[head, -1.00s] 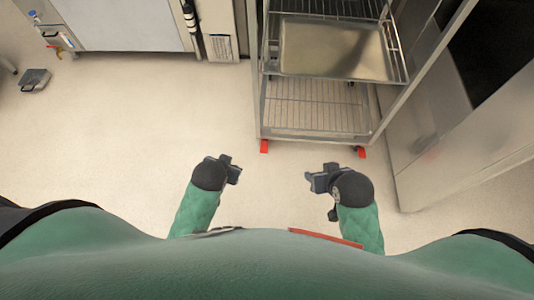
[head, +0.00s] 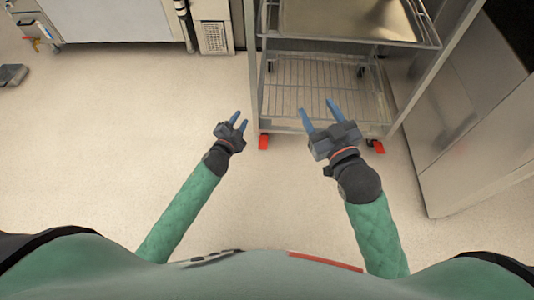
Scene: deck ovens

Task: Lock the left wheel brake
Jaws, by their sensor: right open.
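The rack trolley (head: 252,75) stands ahead of me with two red wheel brake pedals at its front feet. The left brake pedal (head: 263,142) shows at the front left foot; whether it is up or down is too small to tell. The right brake pedal (head: 376,146) shows at the front right foot. My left gripper (head: 241,119) is open and empty, a little to the left of the left brake pedal in the picture. My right gripper (head: 317,107) is open and empty, in front of the trolley's lower wire shelf and between the two pedals.
A metal tray (head: 350,18) lies on the trolley's upper shelf. A steel cabinet (head: 470,150) stands close on the right. Oven fronts (head: 115,22) line the back left. A small grey object (head: 12,75) lies on the floor far left.

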